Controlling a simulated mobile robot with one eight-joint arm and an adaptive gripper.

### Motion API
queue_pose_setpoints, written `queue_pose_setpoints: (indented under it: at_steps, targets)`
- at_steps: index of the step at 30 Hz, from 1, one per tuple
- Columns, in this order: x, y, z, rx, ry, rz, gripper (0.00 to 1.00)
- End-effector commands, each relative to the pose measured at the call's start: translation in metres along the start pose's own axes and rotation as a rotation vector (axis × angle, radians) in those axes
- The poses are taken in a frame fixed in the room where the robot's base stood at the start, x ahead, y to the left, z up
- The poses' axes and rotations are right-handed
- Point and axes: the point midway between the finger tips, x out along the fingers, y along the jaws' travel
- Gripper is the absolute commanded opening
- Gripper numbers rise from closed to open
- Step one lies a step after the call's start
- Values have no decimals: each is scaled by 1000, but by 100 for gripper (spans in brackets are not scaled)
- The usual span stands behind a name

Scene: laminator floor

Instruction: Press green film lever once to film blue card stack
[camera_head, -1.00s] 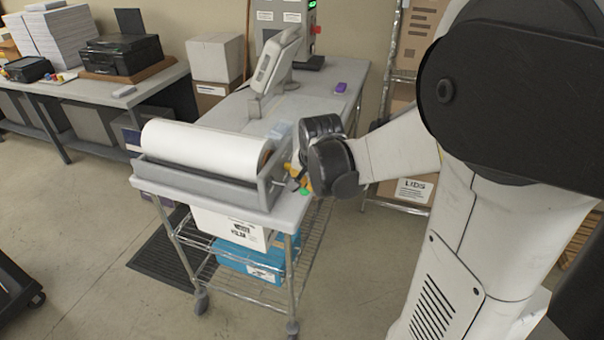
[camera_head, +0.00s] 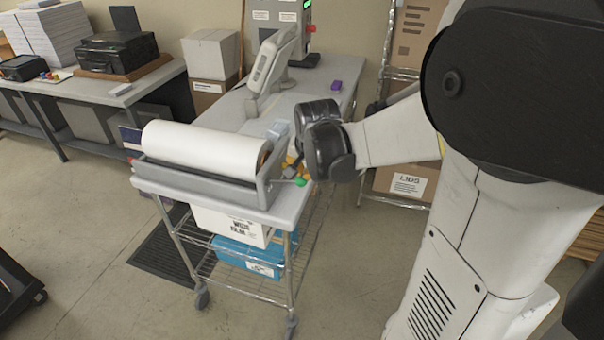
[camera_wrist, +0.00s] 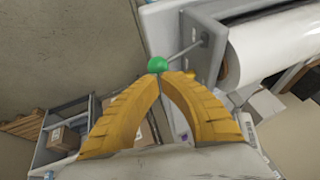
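The green knob of the film lever (camera_head: 300,182) sticks out on a thin rod from the right end of the grey film roll holder. It also shows in the wrist view (camera_wrist: 157,64), right at the tips of my yellow fingers. My gripper (camera_wrist: 162,76) has its fingertips drawn together, with nothing visible between them. The knob lies just beyond the tips; I cannot tell whether they touch. In the head view my wrist hides most of the fingers. A pale blue stack (camera_head: 278,130), likely the blue cards, lies on the table behind the roll, partly hidden.
The white film roll (camera_head: 205,146) lies in its grey holder on the wire cart. A grey hand-press-like device (camera_head: 272,65) and a purple block (camera_head: 336,86) stand on the table behind. Shelving with boxes (camera_head: 408,184) is at right. Floor in front is clear.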

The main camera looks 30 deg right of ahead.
Motion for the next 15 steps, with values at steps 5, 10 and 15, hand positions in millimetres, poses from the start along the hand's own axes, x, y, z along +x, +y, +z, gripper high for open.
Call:
queue_pose_setpoints:
  at_steps: [5,10,15]
  targets:
    - [-45,-6,-3,-1,0,-1,0]
    - [-79,-11,-2,-1,-1,-1,0]
    - [-98,-13,-2,0,0,-1,0]
